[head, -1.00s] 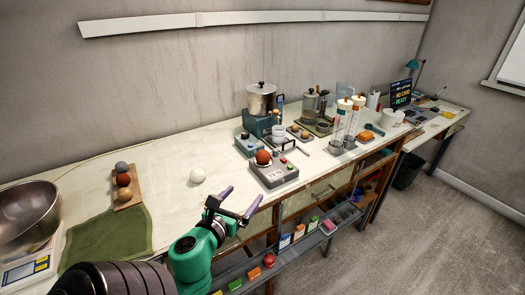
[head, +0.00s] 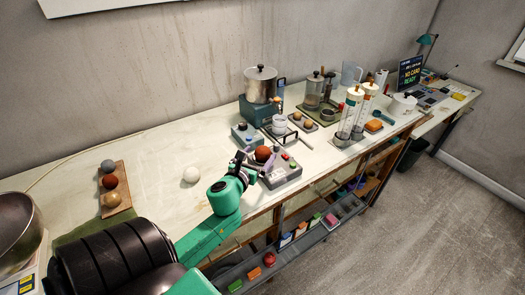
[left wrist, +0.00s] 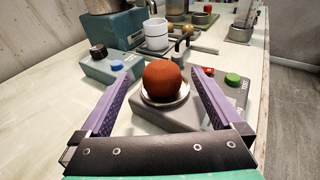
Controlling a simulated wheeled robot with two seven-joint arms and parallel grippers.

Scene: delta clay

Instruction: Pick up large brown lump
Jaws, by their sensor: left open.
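The large brown lump (head: 263,154) is a round reddish-brown ball. It rests on a round metal pan on a grey device (head: 284,178) with red and green buttons. In the left wrist view the lump (left wrist: 162,80) sits just beyond and between the purple fingertips. My left gripper (left wrist: 163,82) is open and empty, with one finger toward each side of the lump. In the head view my left gripper (head: 258,164) is at the device's near left side and partly covers it. My right gripper is not in view.
A white ball (head: 191,175) lies on the table left of my gripper. A wooden board (head: 119,198) holds three small balls. A blue-grey box (head: 244,136), a white cup (head: 279,124) and a metal pot (head: 261,84) stand behind the device. Bare tabletop lies at left.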

